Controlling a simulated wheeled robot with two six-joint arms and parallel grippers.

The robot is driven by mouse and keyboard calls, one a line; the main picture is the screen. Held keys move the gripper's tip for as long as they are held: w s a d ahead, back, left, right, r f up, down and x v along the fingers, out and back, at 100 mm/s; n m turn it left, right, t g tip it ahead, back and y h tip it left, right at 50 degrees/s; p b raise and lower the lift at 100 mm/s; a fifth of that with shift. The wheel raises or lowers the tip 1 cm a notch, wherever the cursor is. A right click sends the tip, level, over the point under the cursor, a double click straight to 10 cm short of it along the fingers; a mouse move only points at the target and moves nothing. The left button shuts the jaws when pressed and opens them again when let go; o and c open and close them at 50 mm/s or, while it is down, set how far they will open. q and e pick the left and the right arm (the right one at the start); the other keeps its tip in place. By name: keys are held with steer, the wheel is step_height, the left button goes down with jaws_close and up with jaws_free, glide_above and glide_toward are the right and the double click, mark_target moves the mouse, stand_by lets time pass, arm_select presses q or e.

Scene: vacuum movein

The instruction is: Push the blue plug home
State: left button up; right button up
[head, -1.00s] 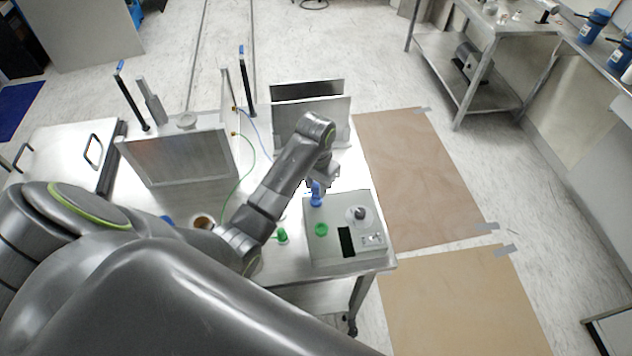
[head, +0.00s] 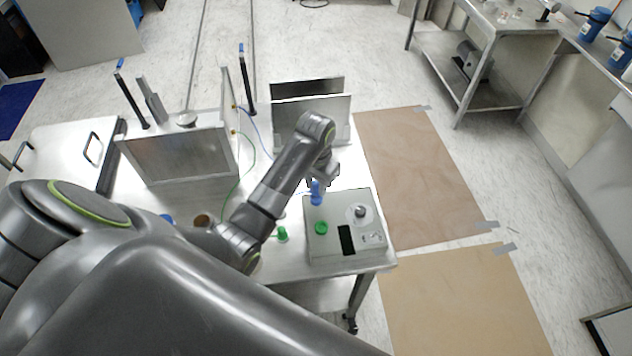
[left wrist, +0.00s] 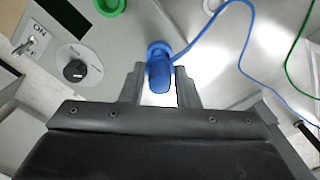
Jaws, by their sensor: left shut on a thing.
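The blue plug (head: 316,187) stands at the blue socket on the far left corner of the grey control box (head: 318,254). In the left wrist view, the blue plug (left wrist: 160,76) lies between the fingers of my left gripper (left wrist: 160,88), with its blue cable running off to the upper right. The blue socket ring (left wrist: 158,48) shows just beyond the plug; how deep the plug sits cannot be told. My left gripper (head: 322,184) is shut on the plug in the head view, partly hidden by its own wrist. My right gripper is not in view.
The box carries a green socket (head: 321,228), a dark knob (head: 360,212) and a switch. A green plug (head: 282,234) lies on the metal table left of the box. Upright metal plates (head: 312,118) and a metal tank (head: 180,158) stand behind.

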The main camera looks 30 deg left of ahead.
mark_target(316, 191)
arm_select(q)
steer(key=shift+f, duration=0.25)
stand_by(0.4)
steer(key=shift+f, duration=0.35)
steer(key=shift+f, duration=0.3)
stand_by(0.4)
steer(key=shift+f, duration=0.25)
steer(key=shift+f, duration=0.4)
stand_by(1.7)
steer(key=shift+s+f, duration=0.2)
stand_by(1.2)
